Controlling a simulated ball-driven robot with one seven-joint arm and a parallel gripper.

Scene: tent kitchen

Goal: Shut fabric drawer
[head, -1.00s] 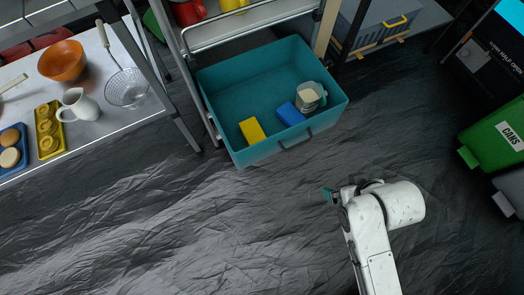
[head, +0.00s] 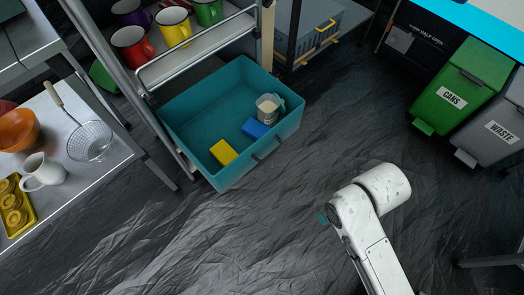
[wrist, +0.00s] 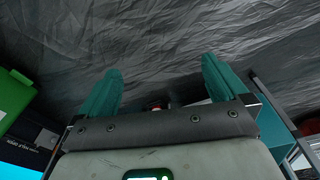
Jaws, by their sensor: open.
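The teal fabric drawer (head: 187,111) is pulled out of the shelf unit in the head view, with a dark handle (head: 266,148) on its front. It holds a yellow block (head: 223,152), a blue block (head: 255,128) and a beige-and-grey jar-like item (head: 268,107). My gripper (head: 323,218) is mostly hidden by my white arm, over the floor in front of the drawer and apart from it. In the wrist view my gripper (wrist: 160,88) shows two teal fingers spread wide with nothing between them. A teal surface, seemingly the drawer (wrist: 275,135), shows at the right.
The shelf unit carries several mugs, including a red mug (head: 133,45). A counter with a white pitcher (head: 44,172) and a strainer (head: 90,142) stands left. A green cans bin (head: 460,85) and a grey waste bin (head: 497,125) stand right. The dark floor between is clear.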

